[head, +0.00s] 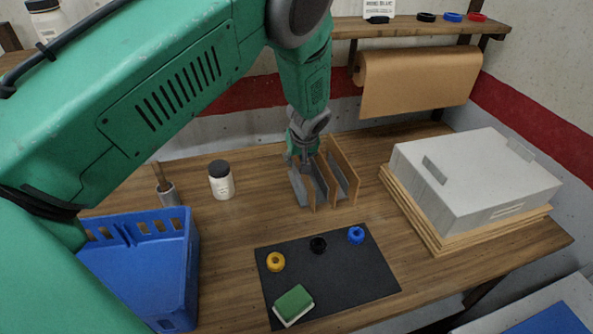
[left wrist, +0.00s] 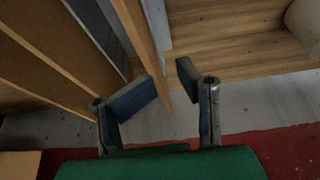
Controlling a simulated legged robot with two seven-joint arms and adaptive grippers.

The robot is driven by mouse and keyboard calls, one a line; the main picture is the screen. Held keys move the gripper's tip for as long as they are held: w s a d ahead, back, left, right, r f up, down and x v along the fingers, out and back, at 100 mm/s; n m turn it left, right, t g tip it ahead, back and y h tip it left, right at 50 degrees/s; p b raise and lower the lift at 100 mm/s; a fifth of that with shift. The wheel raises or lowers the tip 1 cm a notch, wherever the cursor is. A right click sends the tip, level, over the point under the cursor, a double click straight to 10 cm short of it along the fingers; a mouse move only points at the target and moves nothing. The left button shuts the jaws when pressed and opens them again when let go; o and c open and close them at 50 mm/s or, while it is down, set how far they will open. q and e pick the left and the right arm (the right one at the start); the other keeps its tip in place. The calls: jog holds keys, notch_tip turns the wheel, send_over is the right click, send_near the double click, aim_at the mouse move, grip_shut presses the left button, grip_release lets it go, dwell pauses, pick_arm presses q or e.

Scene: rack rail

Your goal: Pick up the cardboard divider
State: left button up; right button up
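Several upright brown cardboard dividers stand side by side in a grey rack (head: 299,188) on the wooden bench. The rightmost divider (head: 344,168) shows its broad face in the head view. My left gripper (head: 308,154) is at the far end of the rack, close to the dividers, and its fingertips are partly hidden there. In the left wrist view the two fingers (left wrist: 162,88) are apart. The end of one divider (left wrist: 142,35) reaches into the gap between them, nearer the left finger; I cannot tell whether it touches. My right gripper is not in view.
A blue crate (head: 190,262) and a white jar (head: 221,182) stand left. A black mat (head: 345,283) in front holds coloured rings and a green-and-white block (head: 293,304). A grey case (head: 475,175) sits right. A brown paper roll (head: 420,80) hangs behind.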

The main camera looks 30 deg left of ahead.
pick_arm(q)
jog(key=d+f, duration=0.1)
jog(key=d, duration=0.1)
jog(key=shift+w+d+f, duration=0.15)
jog(key=shift+d+f, duration=0.15)
jog(key=shift+f, duration=0.05)
jog(key=shift+d+r, duration=0.1)
jog(key=shift+d, duration=0.1)
jog(key=shift+a+r, duration=0.1)
jog(key=c, duration=0.5)
jog(key=shift+a, duration=0.35)
grip_shut()
jog(key=shift+a+f, duration=0.25)
jog(key=shift+a, duration=0.55)
jog(key=shift+d, duration=0.4)
jog(key=shift+d+r, duration=0.25)
notch_tip(320, 180, up, 10)
jog(key=b, duration=0.1)
jog(key=shift+b, duration=0.3)
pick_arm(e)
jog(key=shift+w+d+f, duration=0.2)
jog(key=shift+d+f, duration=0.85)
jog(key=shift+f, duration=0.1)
